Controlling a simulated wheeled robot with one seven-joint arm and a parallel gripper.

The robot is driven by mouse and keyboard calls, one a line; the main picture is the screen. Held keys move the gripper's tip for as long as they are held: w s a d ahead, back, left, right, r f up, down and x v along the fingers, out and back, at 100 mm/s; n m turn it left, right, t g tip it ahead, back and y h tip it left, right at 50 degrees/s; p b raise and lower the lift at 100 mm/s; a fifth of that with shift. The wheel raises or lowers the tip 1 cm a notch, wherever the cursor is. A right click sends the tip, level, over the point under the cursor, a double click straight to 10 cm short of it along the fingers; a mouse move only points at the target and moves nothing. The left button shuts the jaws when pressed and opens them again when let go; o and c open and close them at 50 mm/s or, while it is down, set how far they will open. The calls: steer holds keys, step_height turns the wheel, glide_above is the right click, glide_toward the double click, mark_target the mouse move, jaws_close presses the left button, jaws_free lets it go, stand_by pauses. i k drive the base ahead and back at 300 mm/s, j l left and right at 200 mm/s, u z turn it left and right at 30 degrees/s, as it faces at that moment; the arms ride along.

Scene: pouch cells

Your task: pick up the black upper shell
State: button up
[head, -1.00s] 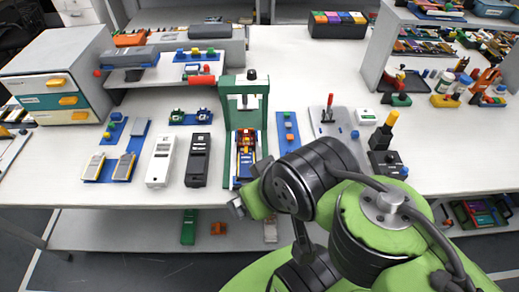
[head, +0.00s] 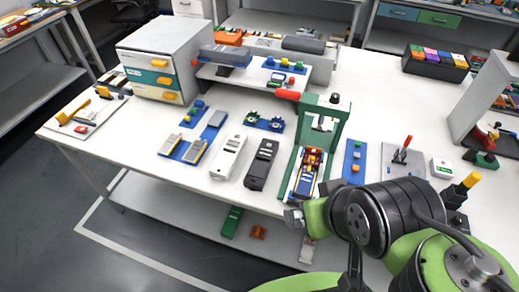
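The black upper shell (head: 262,163) lies lengthwise on the white table, with a few light rectangles on its top face. It sits just right of a similar white shell (head: 229,155) and left of a green press frame (head: 319,135). My gripper (head: 292,216) is at the table's front edge, right of and nearer than the black shell, clear of it. Only its small grey end shows past my green arm; its fingers are too small and hidden to read, and I see nothing held.
The press holds a blue-and-yellow part (head: 307,177). Left of the shells lies a blue tray (head: 214,131) with grey pieces. A drawer cabinet (head: 157,68) stands at the back left. A raised shelf (head: 249,76) stands behind. The table front left is clear.

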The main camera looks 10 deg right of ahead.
mark_target(261, 168)
steer(key=z, duration=0.5)
steer(key=j+u, duration=0.25)
steer(key=u, duration=0.15)
steer(key=i+j+u, duration=0.15)
steer(key=u, duration=0.3)
steer(key=i+j+u, duration=0.15)
steer(key=u, duration=0.25)
